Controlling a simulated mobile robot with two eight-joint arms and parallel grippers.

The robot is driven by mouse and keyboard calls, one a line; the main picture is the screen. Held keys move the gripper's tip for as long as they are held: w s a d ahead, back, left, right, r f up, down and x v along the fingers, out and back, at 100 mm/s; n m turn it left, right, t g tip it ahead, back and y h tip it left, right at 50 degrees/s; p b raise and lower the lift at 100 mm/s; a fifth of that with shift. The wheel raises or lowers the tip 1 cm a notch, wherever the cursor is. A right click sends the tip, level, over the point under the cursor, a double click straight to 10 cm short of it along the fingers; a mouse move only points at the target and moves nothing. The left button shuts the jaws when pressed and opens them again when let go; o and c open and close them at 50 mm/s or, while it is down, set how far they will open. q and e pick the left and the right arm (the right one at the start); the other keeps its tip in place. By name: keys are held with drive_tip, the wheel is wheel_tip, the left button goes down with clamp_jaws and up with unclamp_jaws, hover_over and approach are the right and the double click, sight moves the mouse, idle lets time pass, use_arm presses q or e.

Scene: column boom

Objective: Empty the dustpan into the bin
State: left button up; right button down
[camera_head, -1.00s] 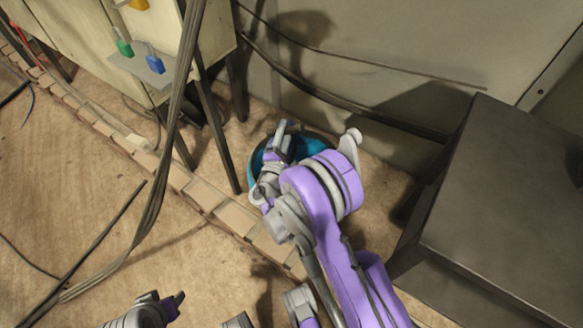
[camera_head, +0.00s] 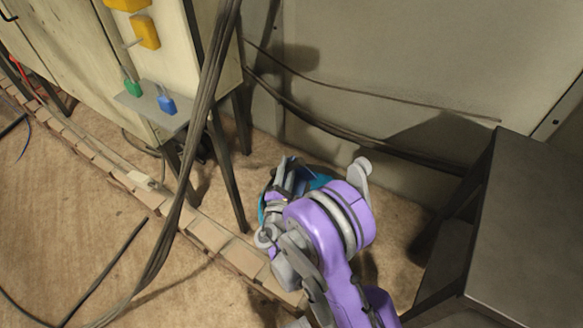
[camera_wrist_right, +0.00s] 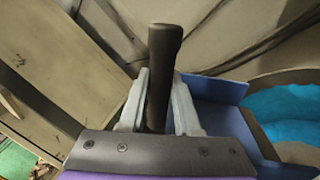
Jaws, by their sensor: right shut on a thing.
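My right gripper (camera_head: 284,184) is shut on the dark upright handle (camera_wrist_right: 163,62) of the blue dustpan. In the right wrist view the dustpan (camera_wrist_right: 218,90) shows just beyond and right of the fingers. Its contents cannot be made out. The round bin, with a brownish rim and a bright teal inside (camera_wrist_right: 290,106), is at the right of that view, close beside the dustpan. In the head view a teal part of the bin (camera_head: 318,182) shows behind my right gripper; my purple arm hides most of the rest. My left gripper is not in view.
A wooden cabinet on dark legs (camera_head: 228,180) stands left of the bin, with thick cables (camera_head: 190,140) hanging in front. A dark metal box (camera_head: 535,230) stands at the right. A row of bricks (camera_head: 208,236) crosses the floor. A grey wall (camera_head: 370,60) is behind.

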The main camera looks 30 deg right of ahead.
wheel_tip(320, 180, up, 2)
drive_tip(key=shift+w+a+r+p, duration=0.1)
drive_tip(key=shift+a+r+p, duration=0.1)
drive_tip(key=shift+p, duration=0.3)
use_arm(q)
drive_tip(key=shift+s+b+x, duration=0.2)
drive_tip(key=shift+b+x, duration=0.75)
drive_tip(key=shift+b, duration=0.35)
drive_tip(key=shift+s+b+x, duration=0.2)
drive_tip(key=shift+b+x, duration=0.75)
drive_tip(key=shift+b, duration=0.35)
use_arm(e)
drive_tip(key=w+a+f+n+y, duration=0.1)
drive_tip(key=w+a+f+n, duration=0.5)
drive_tip(key=n, duration=0.4)
drive_tip(key=shift+a+f+y, duration=0.15)
drive_tip(key=shift+a+y, duration=0.1)
drive_tip(key=shift+y, duration=0.05)
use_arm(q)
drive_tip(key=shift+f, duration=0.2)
